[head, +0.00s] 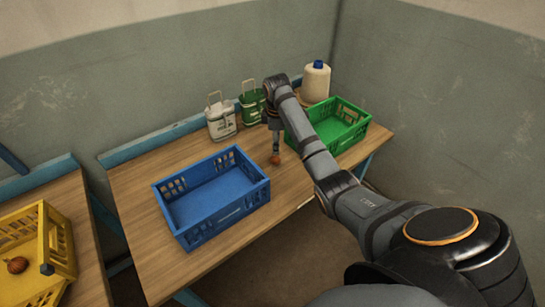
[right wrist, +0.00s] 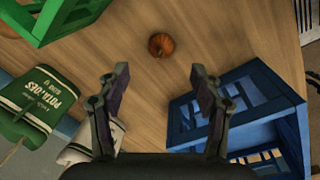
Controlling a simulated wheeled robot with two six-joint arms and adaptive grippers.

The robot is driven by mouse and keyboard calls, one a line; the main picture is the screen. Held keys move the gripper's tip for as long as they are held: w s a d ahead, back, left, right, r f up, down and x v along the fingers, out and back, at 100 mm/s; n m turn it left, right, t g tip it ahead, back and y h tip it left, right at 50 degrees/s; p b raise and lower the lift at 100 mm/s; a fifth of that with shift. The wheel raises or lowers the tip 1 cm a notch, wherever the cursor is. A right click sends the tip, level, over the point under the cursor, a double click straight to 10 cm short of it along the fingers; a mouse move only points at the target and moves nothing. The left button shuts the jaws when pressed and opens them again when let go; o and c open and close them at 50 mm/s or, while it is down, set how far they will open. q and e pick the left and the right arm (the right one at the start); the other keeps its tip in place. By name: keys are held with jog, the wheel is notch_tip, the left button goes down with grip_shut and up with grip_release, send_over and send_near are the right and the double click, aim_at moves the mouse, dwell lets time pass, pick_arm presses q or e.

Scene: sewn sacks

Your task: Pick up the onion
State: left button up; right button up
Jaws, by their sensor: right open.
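A brown onion (head: 275,160) lies on the wooden table between the blue crate and the green crate. It also shows in the right wrist view (right wrist: 161,45), ahead of my fingertips and roughly centred between them. My right gripper (right wrist: 160,72) is open and empty. In the head view it hangs pointing down just above the onion; whether it touches the onion cannot be told there. Another round brown thing (head: 17,265), like an onion, lies in the yellow crate at the far left.
The blue crate (head: 262,192) is empty, left of the onion. The green crate (head: 352,136) stands to the right. The yellow crate (head: 60,237) is on a separate table.

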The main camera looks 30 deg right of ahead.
aim_at(276, 156)
notch_tip(276, 156, down, 4)
jog(key=shift+d+r, duration=0.1)
jog(key=shift+r, duration=0.05)
jog(key=shift+w+f, duration=0.15)
jog(key=shift+f, duration=0.05)
jog(key=shift+f+p, duration=0.35)
jog(key=shift+f, duration=0.35)
notch_tip(276, 156, down, 4)
jog(key=shift+w+r, duration=0.1)
jog(key=shift+r, duration=0.15)
jog(key=shift+d+f, duration=0.1)
jog(key=shift+f, duration=0.05)
pick_arm(q)
jog(key=shift+s+r, duration=0.25)
jog(key=shift+r, duration=0.25)
pick_arm(e)
jog(key=shift+c, duration=0.4)
jog(key=shift+c, duration=1.2)
jog(key=c, duration=0.8)
